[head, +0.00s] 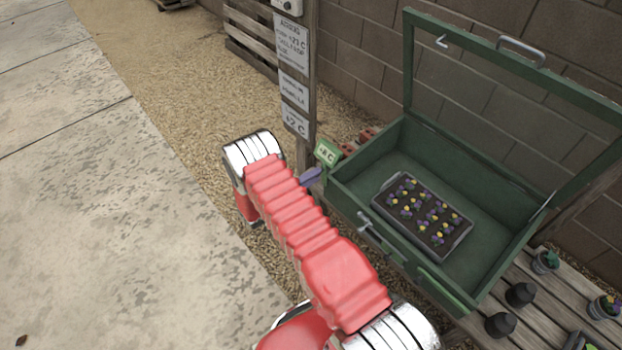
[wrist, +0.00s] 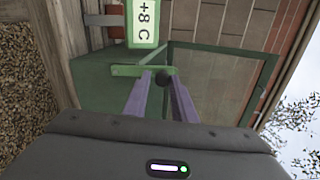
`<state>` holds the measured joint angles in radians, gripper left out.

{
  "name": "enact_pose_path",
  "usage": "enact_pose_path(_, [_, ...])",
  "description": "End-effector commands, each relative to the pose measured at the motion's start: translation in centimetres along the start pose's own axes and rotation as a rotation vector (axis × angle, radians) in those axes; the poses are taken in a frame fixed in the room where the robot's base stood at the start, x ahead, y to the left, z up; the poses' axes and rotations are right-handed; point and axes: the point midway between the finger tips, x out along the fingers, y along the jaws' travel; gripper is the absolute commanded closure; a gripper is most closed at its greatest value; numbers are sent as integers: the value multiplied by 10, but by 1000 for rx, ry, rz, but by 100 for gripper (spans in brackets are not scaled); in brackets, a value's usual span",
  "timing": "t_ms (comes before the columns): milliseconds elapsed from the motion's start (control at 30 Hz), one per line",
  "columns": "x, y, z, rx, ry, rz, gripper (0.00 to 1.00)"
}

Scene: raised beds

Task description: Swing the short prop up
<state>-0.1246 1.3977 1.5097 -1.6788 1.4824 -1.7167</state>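The green cold frame (head: 445,285) stands with its glazed lid (head: 510,65) raised. In the wrist view a light green bar (wrist: 126,70) lies across its end wall (wrist: 95,90) and ends in a dark round knob (wrist: 166,75); it looks like the short prop. In the head view my arm covers most of that area. My gripper (wrist: 161,74) has purple fingers, spread apart, with the knob between or just beyond the tips; I cannot tell whether they touch it. One finger also shows in the head view (head: 312,177), beside the frame's left end.
A tray (head: 400,236) of purple and yellow flowers lies inside the frame. A temperature label (head: 327,153) sits on its left corner, near a wooden post (head: 314,80) with signs. Black pots (head: 501,324) stand on the slatted bench. Open paving (head: 90,230) lies to the left.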

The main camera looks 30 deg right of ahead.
Motion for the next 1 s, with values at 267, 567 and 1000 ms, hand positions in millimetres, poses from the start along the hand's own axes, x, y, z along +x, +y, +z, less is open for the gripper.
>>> enact_pose_path(267, [2,-1,-1,1,3,-1,63])
enact_pose_path(567, [-2,-2,0,2,3,-3,63])
enact_pose_path(1000, [-62,-1,-1,1,0,-3,63])
